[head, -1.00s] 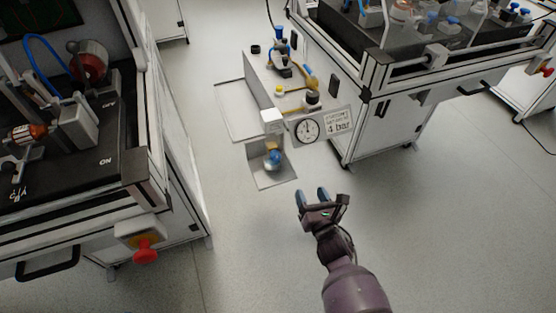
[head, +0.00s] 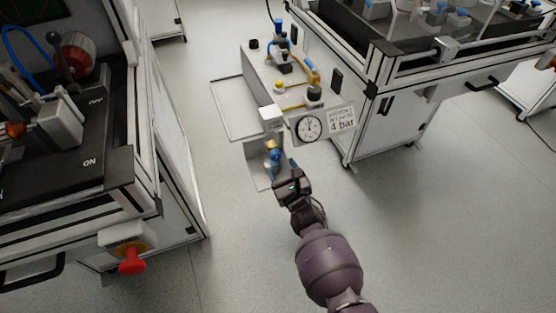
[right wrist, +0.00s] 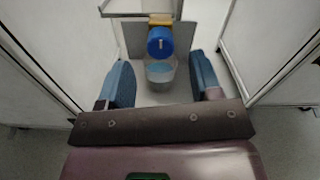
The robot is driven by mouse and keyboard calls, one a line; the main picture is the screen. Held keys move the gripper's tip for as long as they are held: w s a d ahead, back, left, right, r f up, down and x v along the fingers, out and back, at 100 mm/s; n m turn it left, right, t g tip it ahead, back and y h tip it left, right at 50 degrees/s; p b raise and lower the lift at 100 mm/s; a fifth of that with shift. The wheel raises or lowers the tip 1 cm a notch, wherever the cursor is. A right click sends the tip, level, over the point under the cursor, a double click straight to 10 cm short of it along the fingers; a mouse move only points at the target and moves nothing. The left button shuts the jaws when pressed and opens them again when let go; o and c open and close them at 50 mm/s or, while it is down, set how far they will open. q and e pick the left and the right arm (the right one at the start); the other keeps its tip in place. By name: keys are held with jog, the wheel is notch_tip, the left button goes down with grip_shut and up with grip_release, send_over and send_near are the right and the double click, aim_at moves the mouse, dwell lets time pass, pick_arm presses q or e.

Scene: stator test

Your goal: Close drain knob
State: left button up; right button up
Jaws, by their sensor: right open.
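The drain knob is a round blue knob (right wrist: 160,41) on a yellow fitting, high in the middle of the right wrist view. In the head view the blue and yellow drain part (head: 272,152) shows in the low recess under the pressure gauge. My right gripper (head: 283,172) is just in front of the recess. In the right wrist view its blue fingers (right wrist: 160,85) are open and empty, with the knob beyond them and apart from them. A clear cup (right wrist: 160,72) stands under the knob. My left gripper is not in view.
A gauge (head: 309,127) and a "4 bar" sign (head: 342,119) sit above the recess. A white workbench (head: 400,125) stands to the right. Another bench with a red button (head: 131,262) stands at left.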

aim_at(276, 157)
jog(key=x, duration=0.2)
jog(key=shift+w+a+f, duration=0.15)
jog(key=shift+w, duration=0.2)
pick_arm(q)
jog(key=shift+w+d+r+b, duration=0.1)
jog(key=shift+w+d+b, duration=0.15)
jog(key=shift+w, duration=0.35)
pick_arm(e)
jog(key=shift+w+a, duration=0.1)
jog(key=shift+w, duration=0.3)
jog(key=c, duration=0.9)
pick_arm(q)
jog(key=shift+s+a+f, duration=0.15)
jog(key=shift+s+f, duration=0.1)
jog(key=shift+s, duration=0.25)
